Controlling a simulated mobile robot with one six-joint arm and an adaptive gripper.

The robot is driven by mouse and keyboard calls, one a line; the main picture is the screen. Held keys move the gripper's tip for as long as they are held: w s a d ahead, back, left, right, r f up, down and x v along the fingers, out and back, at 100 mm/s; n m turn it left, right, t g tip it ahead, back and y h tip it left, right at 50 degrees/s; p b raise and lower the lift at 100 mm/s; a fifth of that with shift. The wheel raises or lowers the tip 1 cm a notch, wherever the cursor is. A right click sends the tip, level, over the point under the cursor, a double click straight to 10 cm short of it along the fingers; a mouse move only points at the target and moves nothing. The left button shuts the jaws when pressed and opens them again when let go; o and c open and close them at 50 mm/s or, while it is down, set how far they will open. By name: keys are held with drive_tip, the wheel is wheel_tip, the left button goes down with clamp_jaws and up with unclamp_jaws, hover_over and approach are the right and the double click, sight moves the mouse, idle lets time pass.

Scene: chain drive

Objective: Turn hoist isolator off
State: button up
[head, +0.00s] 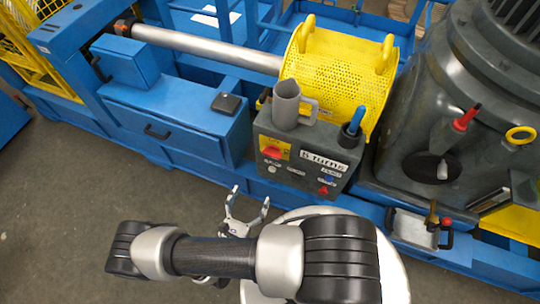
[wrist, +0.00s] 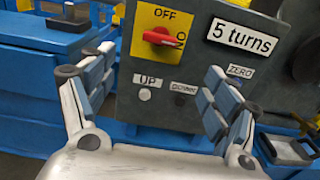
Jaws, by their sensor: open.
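The hoist isolator is a red rotary handle (wrist: 163,38) on a yellow plate marked OFF at its top, on a dark grey control box. In the wrist view the handle lies roughly level, its right end near a mark at the plate's right side. It also shows in the head view as a small red knob (head: 272,153) at the box's upper left. My gripper (wrist: 150,80) is open and empty in front of the box, with the isolator beyond and between its fingers. In the head view my gripper (head: 247,208) is below and left of the box, apart from it.
The box (head: 262,183) carries a "5 turns" label (wrist: 243,36), an UP button (wrist: 144,94) and other controls. A grey mug (head: 287,105) and a blue-handled tool (head: 355,122) stand on top. A blue cabinet (head: 180,120) is left; open floor lies in front.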

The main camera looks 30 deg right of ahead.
sight(270, 156)
drive_tip(key=b+x, duration=0.2)
drive_tip(key=x, duration=1.5)
drive_tip(key=shift+d, duration=0.1)
drive_tip(key=shift+c, duration=0.4)
drive_tip(key=c, duration=1)
